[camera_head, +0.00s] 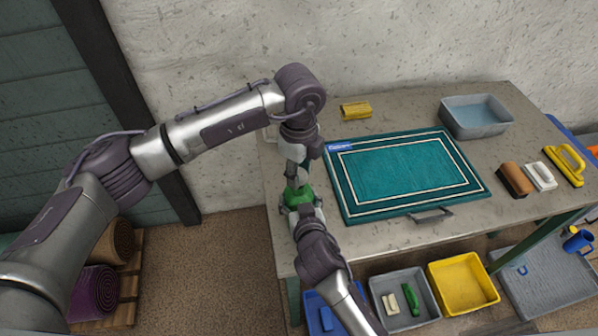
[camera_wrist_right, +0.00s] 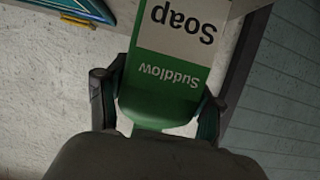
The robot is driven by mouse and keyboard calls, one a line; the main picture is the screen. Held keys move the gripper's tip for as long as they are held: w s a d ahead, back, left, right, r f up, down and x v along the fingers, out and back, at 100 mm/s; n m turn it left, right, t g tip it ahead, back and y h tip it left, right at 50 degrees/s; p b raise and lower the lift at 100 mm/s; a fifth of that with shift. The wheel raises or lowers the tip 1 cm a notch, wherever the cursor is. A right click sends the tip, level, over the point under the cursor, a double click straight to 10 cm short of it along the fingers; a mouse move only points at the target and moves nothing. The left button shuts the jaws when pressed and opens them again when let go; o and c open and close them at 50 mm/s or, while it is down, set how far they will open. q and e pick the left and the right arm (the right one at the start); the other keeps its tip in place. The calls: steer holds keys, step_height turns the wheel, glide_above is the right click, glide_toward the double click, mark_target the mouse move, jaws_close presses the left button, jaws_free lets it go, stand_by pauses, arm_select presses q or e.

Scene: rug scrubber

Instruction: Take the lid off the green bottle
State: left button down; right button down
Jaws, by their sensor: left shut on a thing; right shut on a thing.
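My left gripper (camera_head: 297,178) points down from above and is shut at the bottle's top. The lid is hidden between its fingers, so I cannot tell whether it is apart from the bottle.
A teal rug (camera_head: 405,172) lies on the table (camera_head: 370,238) right of the bottle. Grey (camera_head: 388,300) and yellow bins (camera_head: 463,283) sit below the table's front.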

mark_target(299, 174)
arm_select(q)
step_height(299, 174, up, 3)
steer(key=shift+r, duration=0.15)
arm_select(e)
steer(key=shift+c, duration=0.4)
jaws_free()
